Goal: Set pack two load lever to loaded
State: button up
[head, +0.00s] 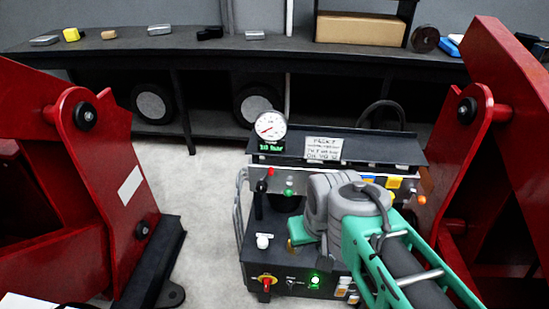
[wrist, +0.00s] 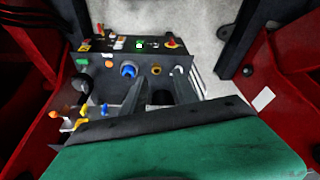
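A dark power pack (head: 300,262) stands on the floor between two red frames, with a round gauge (head: 270,127) and a white label (head: 323,149) whose text I cannot read surely. Its upper panel has a red knob (head: 270,171), a green knob (head: 289,190) and a yellow part (head: 393,183). A white knob (head: 263,241) sits lower. I cannot tell which is the load lever. In the wrist view, my gripper (wrist: 163,84) has its two fingers apart over the pack, near a blue fitting (wrist: 128,71) and a brass ring (wrist: 155,69). Nothing shows between the fingertips. My arm hides part of the panel.
Red frames stand close at left (head: 80,190) and right (head: 515,130) of the pack. A red-and-yellow rotary switch (head: 266,281) and a lit green button (head: 314,279) are on the lower front. A dark bench (head: 190,48) with loose items runs behind. Grey floor is clear left of the pack.

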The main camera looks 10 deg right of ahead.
aim_at(288, 192)
jog(key=z, duration=0.6)
jog(key=i, duration=0.5)
jog(key=u, duration=2.75)
